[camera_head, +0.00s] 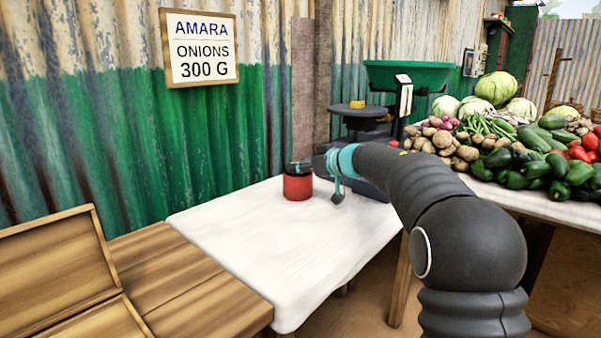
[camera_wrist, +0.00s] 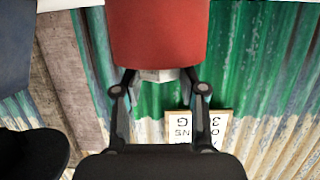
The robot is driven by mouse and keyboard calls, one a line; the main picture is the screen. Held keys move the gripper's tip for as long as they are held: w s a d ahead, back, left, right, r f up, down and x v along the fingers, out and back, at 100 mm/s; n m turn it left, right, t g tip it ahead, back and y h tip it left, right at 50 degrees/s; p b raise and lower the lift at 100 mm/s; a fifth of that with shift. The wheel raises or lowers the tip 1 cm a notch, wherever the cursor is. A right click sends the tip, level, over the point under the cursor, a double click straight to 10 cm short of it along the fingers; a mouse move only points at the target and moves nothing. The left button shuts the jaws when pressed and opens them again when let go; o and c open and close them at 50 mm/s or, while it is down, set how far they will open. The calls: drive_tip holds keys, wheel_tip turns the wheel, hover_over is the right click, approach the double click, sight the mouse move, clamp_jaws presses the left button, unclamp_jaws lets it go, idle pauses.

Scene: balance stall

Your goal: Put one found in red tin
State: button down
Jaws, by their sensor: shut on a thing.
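The red tin (camera_head: 298,188) stands on the white-covered table, with a dark upper rim. In the wrist view the red tin (camera_wrist: 157,32) is large at the top edge of the picture, and its inside does not show. My gripper (camera_head: 303,167) is at the tin's top. In the wrist view the two fingers of my gripper (camera_wrist: 157,78) close in just beside the tin's rim, with a small pale thing (camera_wrist: 155,75) between their tips. It is largely hidden, so I cannot tell what it is or whether it touches the tin.
A scale with a green pan (camera_head: 408,75) stands behind my arm. A table heaped with vegetables (camera_head: 520,140) is to the right. A wooden box (camera_head: 60,262) is at the left. A sign (camera_head: 200,48) hangs on the wall. The white tabletop (camera_head: 280,235) is clear in front.

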drive_tip(key=shift+f+p, duration=0.4)
drive_tip(key=shift+f, duration=0.3)
drive_tip(key=c, duration=0.7)
unclamp_jaws()
drive_tip(key=shift+f, duration=0.1)
drive_tip(key=shift+o, duration=0.2)
drive_tip(key=shift+f, duration=0.2)
drive_tip(key=shift+d+r+b, duration=0.1)
drive_tip(key=shift+r+b, duration=0.15)
drive_tip(key=shift+b, duration=0.05)
drive_tip(key=r+p+v, duration=0.1)
drive_tip(key=v, duration=1.1)
drive_tip(key=shift+r, duration=0.15)
drive_tip(key=shift+r, duration=0.1)
